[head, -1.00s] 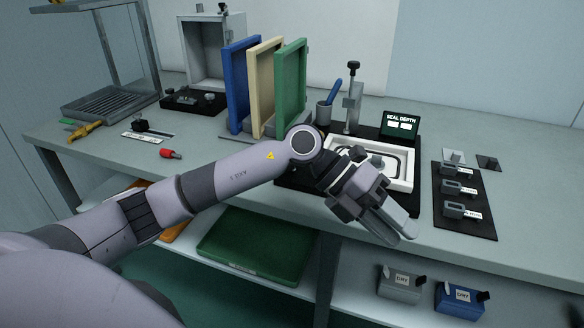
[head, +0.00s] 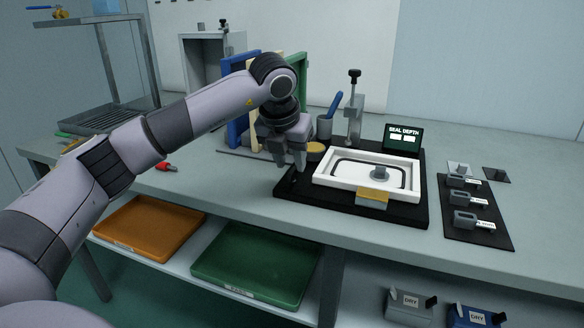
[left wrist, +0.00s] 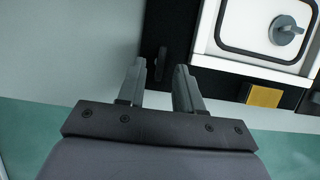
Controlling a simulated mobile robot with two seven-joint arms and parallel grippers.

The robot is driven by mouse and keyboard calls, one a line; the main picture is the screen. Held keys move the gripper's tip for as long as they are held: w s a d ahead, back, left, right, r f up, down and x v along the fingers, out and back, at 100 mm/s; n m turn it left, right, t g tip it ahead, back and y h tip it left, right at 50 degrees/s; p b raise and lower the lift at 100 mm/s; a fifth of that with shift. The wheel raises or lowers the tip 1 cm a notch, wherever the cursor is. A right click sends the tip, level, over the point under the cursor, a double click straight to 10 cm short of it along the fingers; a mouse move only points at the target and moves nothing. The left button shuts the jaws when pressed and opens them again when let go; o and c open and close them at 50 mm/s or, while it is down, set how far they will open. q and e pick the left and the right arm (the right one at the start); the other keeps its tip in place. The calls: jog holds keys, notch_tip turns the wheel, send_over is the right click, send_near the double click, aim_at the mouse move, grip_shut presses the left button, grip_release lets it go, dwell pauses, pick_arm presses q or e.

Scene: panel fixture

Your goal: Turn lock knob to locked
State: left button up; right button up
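My left gripper (head: 289,164) is open and points down over the left end of the black fixture base (head: 400,214). In the left wrist view a small dark knob or lever (left wrist: 161,62) on the base shows in the gap between the open fingertips. I cannot tell whether the fingers touch it, and no lock marking is readable. A grey round knob (head: 380,173) sits inside the white frame (head: 322,185); it also shows in the left wrist view (left wrist: 286,30), to the right of the fingers. My right gripper is out of view.
A yellow block (head: 372,197) is on the white frame's front edge. Behind the fixture stand a press post (head: 353,115), a grey cup (head: 324,127) and a seal depth display (head: 403,138). Upright panels (head: 237,132) stand behind my gripper. The front table strip is clear.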

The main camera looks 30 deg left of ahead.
aim_at(293, 176)
pick_arm(q)
jog(key=shift+x, duration=0.95)
jog(key=shift+w+f, duration=0.1)
jog(key=shift+f, duration=0.05)
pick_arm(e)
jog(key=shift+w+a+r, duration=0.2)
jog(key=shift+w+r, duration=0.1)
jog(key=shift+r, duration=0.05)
pick_arm(q)
jog(key=shift+c, duration=0.3)
grip_shut()
